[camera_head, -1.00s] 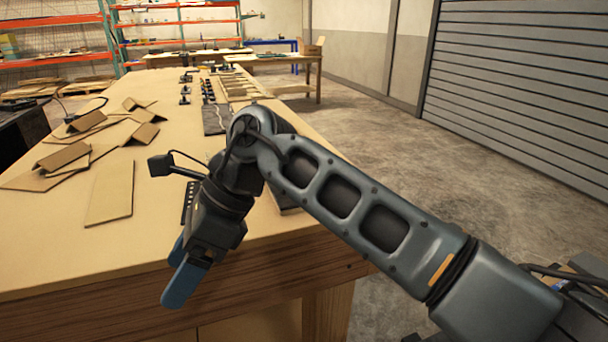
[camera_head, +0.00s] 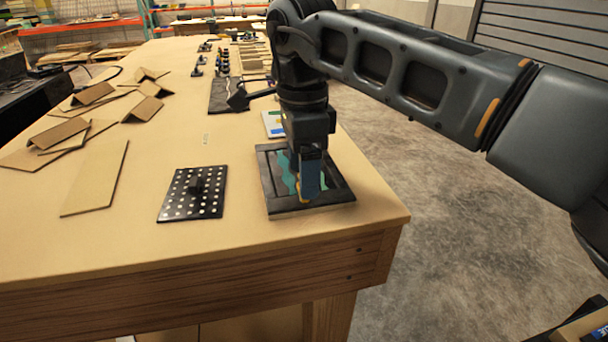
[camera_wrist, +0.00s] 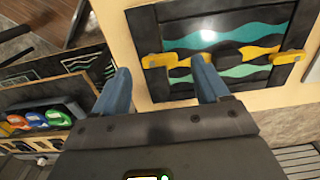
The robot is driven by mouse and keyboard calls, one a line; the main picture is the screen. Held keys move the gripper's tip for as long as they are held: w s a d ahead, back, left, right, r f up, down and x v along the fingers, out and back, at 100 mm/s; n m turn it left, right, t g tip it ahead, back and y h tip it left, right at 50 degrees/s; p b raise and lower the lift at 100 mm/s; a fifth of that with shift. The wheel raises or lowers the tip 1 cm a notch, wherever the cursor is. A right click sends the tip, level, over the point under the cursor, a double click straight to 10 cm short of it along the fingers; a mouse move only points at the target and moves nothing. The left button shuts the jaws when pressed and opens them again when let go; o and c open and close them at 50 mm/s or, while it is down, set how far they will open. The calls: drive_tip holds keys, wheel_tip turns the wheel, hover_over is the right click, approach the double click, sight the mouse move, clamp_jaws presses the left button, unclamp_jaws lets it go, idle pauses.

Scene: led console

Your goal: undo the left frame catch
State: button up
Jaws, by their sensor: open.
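A dark square frame (camera_head: 332,197) lies on the table near its front right corner. It holds a panel with teal wavy stripes (camera_head: 286,176). In the wrist view the frame (camera_wrist: 143,32) has a yellow catch (camera_wrist: 158,60) on its left side and another yellow catch (camera_wrist: 289,57) on its right.
A black perforated plate with a knob (camera_head: 193,194) lies left of the frame. Bent cardboard pieces (camera_head: 93,93) and a flat board (camera_head: 97,178) lie farther left. The tabletop (camera_head: 150,205) between is clear. Coloured round items (camera_wrist: 40,118) show at left in the wrist view.

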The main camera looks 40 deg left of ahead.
drive_tip(key=shift+f, duration=1.1)
drive_tip(key=c, duration=1.1)
